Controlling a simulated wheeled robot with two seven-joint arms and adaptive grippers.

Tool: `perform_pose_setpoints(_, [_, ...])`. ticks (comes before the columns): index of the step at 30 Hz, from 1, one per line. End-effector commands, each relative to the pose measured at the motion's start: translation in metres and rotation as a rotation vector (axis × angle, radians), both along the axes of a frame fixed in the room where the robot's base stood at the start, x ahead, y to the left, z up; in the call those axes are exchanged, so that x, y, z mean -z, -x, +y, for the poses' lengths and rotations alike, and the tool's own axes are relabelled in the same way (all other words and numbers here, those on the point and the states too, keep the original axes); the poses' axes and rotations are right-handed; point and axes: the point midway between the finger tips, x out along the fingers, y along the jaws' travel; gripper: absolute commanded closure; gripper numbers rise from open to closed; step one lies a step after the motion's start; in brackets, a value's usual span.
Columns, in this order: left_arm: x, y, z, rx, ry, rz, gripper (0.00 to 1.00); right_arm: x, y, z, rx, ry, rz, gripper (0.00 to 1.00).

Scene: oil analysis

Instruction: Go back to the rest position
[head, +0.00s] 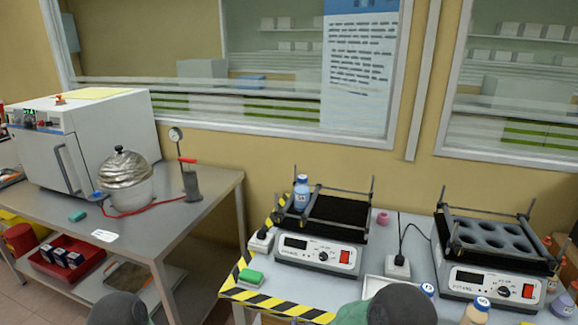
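Neither of my grippers is in view. Only dark rounded parts of my own arms show at the bottom edge, one at left and one right of centre. What my grippers hold, if anything, is hidden. The right-hand table (228,288) with yellow-black edge tape is in front of me. On it stand a shaker with a black platform (340,212) and a shaker with a round-holed platform (490,236). A blue-labelled bottle (302,193) stands upright on the left part of the black platform.
A green sponge (250,277) lies front left. The left metal table (165,225) carries a white oven (85,140) and a foil-covered pot (126,180). A floor gap separates the tables.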

Motion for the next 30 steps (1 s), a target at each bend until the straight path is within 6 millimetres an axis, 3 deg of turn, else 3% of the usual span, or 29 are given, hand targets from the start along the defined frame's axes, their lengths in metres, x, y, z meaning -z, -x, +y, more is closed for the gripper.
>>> perform_pose_setpoints(1, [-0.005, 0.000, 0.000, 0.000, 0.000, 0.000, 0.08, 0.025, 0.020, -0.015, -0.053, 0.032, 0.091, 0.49])
perform_pose_setpoints(3, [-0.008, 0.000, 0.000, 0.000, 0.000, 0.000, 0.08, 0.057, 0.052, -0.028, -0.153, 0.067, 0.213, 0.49])
perform_pose_setpoints(7, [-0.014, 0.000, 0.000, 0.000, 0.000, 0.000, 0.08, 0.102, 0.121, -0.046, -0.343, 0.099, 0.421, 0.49])
perform_pose_setpoints(12, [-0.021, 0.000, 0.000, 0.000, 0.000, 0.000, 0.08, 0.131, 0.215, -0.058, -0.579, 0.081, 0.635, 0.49])
perform_pose_setpoints(15, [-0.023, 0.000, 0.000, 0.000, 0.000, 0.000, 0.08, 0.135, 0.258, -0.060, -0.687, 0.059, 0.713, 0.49])
perform_pose_setpoints(18, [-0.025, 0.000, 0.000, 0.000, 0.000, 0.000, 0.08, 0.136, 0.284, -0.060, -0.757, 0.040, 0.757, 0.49])
perform_pose_setpoints(21, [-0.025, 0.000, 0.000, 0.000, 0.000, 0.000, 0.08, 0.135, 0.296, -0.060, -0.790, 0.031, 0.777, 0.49])
perform_pose_setpoints(30, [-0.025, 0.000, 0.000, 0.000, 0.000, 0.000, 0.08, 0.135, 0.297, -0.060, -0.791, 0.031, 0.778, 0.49])
